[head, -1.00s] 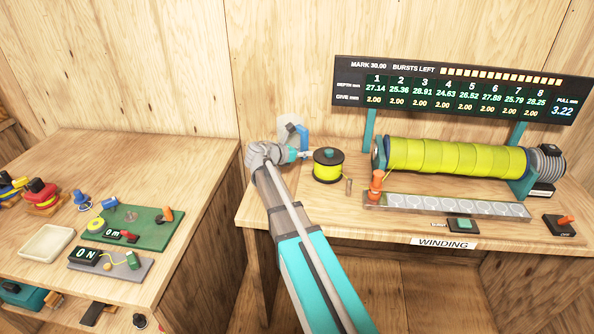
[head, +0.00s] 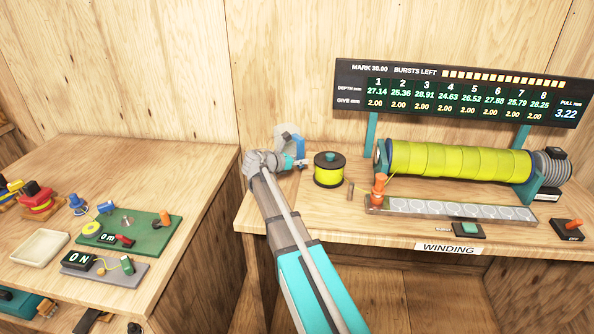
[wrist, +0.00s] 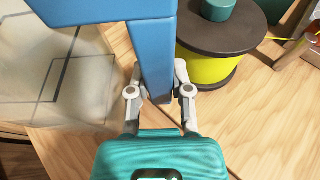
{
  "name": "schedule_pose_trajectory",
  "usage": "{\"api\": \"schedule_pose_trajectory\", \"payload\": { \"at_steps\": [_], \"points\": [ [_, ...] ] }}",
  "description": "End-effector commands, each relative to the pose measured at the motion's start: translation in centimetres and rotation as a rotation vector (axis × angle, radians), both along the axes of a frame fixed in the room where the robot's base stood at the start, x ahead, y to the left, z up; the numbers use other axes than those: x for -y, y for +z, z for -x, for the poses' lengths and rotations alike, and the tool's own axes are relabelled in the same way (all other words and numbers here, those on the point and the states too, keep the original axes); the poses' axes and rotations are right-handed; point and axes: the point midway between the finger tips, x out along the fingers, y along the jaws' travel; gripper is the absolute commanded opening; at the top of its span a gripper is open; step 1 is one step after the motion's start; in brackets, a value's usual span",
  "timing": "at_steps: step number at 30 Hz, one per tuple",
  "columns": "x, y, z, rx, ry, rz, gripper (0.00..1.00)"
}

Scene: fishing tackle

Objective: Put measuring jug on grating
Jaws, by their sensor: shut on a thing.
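The measuring jug has a clear, pale body with dark lines (wrist: 75,75) and a blue handle (wrist: 152,45). My gripper (wrist: 159,82) is shut on the lower part of the blue handle, one finger on each side. In the head view the jug (head: 285,133) is at the back left of the winding bench, partly hidden behind my gripper (head: 301,162). I cannot tell whether its base touches the bench. A long grey strip with several round outlines (head: 450,207) lies along the bench; I cannot tell whether it is the grating.
A yellow line spool with dark flanges (head: 329,170) stands close right of the jug, also in the wrist view (wrist: 215,65). A big yellow drum (head: 460,160) lies under the display board (head: 450,92). The left table (head: 150,160) holds a green board and a tray (head: 40,246).

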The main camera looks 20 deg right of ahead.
Motion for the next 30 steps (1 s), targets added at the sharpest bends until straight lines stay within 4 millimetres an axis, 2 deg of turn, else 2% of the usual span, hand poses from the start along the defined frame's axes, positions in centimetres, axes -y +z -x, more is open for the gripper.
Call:
{"api": "schedule_pose_trajectory", "payload": {
  "at_steps": [2, 11, 29, 30],
  "points": [
    [0.0, -1.0, -0.5, 0.000, 0.000, 0.000, 0.00],
    [0.0, -3.2, -0.3, 0.000, 0.000, 0.001, 0.00],
    [0.1, -3.8, -0.3, 0.001, -0.001, 0.000, 0.00],
    [0.1, -3.8, -0.3, 0.000, -0.001, 0.000, 0.30]
  ]
}}
